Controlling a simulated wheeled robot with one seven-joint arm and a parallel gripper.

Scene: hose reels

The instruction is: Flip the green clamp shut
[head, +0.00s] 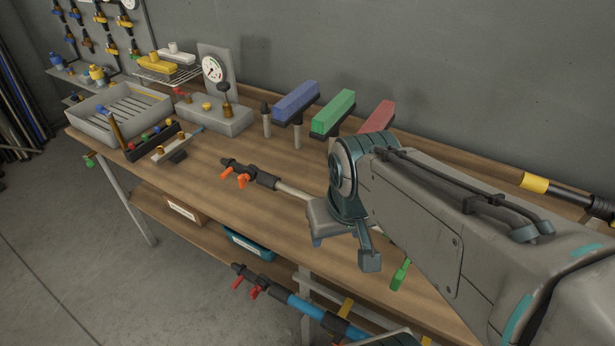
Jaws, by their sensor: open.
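A small green piece (401,274) stands up at the front part of the bench, just right of my gripper; it looks like a clamp lever, but my arm hides part of it. Another small green piece (90,159) sits at the bench's left front corner. I cannot tell for sure which is the green clamp, or whether either is open or shut. My gripper (343,252) is open and points down over the bench, its fingers apart with nothing visible between them. The nearer finger is left of the first green piece, seemingly apart from it.
Blue (296,102), green (333,113) and red (376,117) blocks stand along the bench's back. A hose with an orange-levered fitting (240,176) lies left of my gripper. A gauge stand (213,114) and grey tray (118,113) fill the left. Another hose (300,305) hangs in front, lower.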

